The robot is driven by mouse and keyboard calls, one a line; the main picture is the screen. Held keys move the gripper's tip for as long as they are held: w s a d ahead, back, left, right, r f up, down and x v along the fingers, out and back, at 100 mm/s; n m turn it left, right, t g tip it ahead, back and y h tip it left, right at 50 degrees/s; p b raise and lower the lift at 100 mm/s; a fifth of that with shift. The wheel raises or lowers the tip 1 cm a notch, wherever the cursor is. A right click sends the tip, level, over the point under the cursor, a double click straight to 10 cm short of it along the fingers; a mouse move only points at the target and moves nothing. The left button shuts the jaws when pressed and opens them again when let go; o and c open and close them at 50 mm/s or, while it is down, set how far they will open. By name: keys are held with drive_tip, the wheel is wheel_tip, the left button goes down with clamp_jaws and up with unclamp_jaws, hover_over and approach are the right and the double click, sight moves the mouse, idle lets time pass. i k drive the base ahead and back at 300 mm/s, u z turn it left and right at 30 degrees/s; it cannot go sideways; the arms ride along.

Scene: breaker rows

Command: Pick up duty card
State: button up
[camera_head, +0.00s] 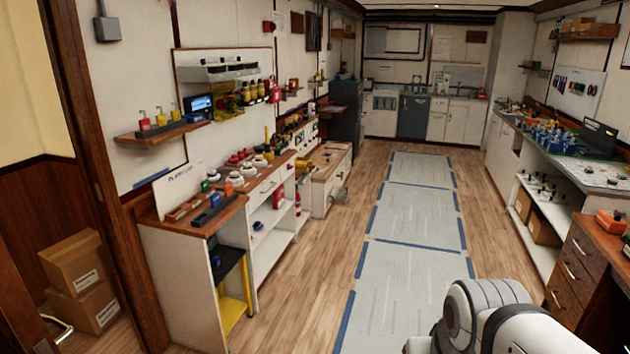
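I cannot pick out a duty card for certain from this distance. A white upright panel with dark lettering (178,184) stands at the near end of the left bench; I cannot tell whether it is the card. Small items near it are too small to read. A white part of my arm shows at the bottom right, and my gripper is out of view.
The left bench (160,215) and right workbench (600,178) carry many small items. A grey floor strip with blue edges (415,215) runs clear between them. Cardboard boxes (75,262) sit at the left. Cabinets (455,122) close the far end.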

sight(205, 185)
drive_tip(key=z, duration=0.05)
drive_tip(key=i, duration=1.6)
drive_tip(key=u, duration=0.35)
drive_tip(key=i, duration=1.7)
drive_tip(key=u, duration=1.3)
drive_tip(key=i, duration=1.35)
drive_tip(key=u, duration=0.6)
